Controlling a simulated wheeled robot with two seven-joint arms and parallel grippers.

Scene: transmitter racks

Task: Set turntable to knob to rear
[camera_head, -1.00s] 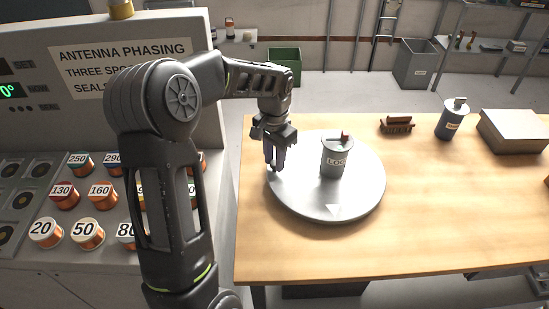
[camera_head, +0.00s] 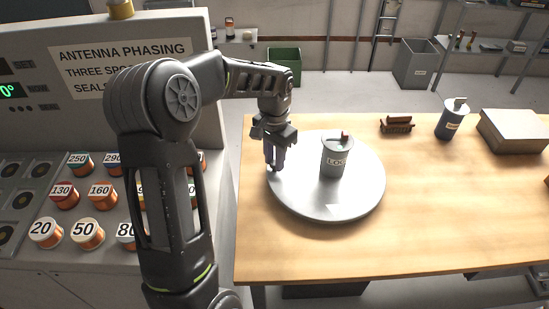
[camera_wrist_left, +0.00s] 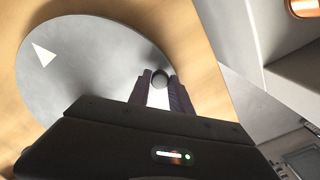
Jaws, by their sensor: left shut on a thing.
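The grey round turntable (camera_head: 358,200) lies on the wooden bench, with a pale triangle mark near its front edge. It also shows in the left wrist view (camera_wrist_left: 85,60). A grey can (camera_head: 335,158) with a dark label and a small red part on top stands upright on it. My left gripper (camera_head: 274,166) is at the turntable's left edge. In the left wrist view its fingers are shut on a round dark knob (camera_wrist_left: 159,78) near the rim. My right gripper is not in view.
The wooden bench (camera_head: 430,220) is clear to the right and front of the turntable. A brown stamp-like block (camera_head: 396,125), a blue-grey canister (camera_head: 452,120) and a box (camera_head: 512,130) stand at the back right. A console with numbered weights (camera_head: 85,232) is at the left.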

